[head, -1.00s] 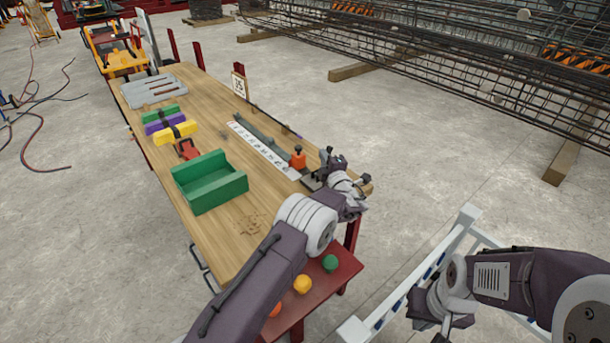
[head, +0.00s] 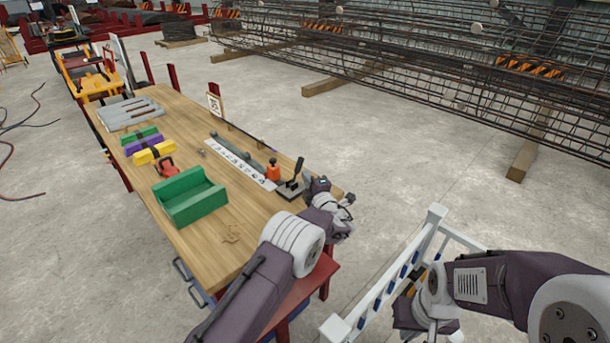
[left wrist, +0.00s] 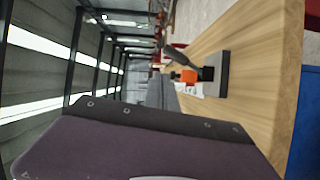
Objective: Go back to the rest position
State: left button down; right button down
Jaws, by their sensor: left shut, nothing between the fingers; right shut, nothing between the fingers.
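My left arm reaches in from the bottom, and its gripper (head: 347,201) is at the near right corner of the wooden workbench (head: 235,250), beside a black lever on a base (head: 292,186). The left gripper is shut and empty. The left wrist view shows mostly my own dark arm link, with the lever base (left wrist: 222,75) and an orange part (left wrist: 187,75) on the bench beyond. My right arm comes in from the right, and its gripper (head: 410,312) hangs low by the white railing, shut and empty, partly cut off by the frame.
The bench carries a green open box (head: 190,198), yellow, purple and green blocks, a grey tray (head: 130,113) and a marked strip (head: 240,160). A white railing (head: 385,280) stands close to my right arm. Rebar cages (head: 430,60) lie behind. Concrete floor between is clear.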

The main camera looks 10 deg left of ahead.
pick_arm(q)
jog(key=a+r+n+y+p, duration=0.1)
jog(key=a+r+n+y, duration=0.15)
jog(key=a+r, duration=0.65)
jog(key=s+a+r+n+g+y, duration=0.1)
jog(key=s+a+r+n+g, duration=0.3)
jog(key=s+a+n+g, duration=0.4)
jog(key=s+a+f+n+g+h+p, duration=0.1)
jog(key=s+a+f+n+g+h, duration=0.15)
jog(key=s+n, duration=0.4)
jog(key=s+a+f+n+g+h+p, duration=0.15)
jog(key=s+f+n, duration=0.25)
jog(key=s, duration=0.6)
jog(key=s+d+f+n+g+h, duration=0.1)
jog(key=s+d+f+n+h, duration=0.2)
jog(key=n, duration=1.1)
jog(key=s+d+f+n+g+h, duration=0.1)
jog(key=s+d+f+n+h, duration=0.3)
jog(key=s+d+f+n, duration=0.3)
jog(key=s+d+n, duration=0.3)
jog(key=s+n, duration=0.4)
jog(key=n, duration=0.1)
jog(key=shift+s+f+b, duration=0.15)
jog(key=shift+f+b, duration=0.15)
jog(key=shift+b, duration=0.05)
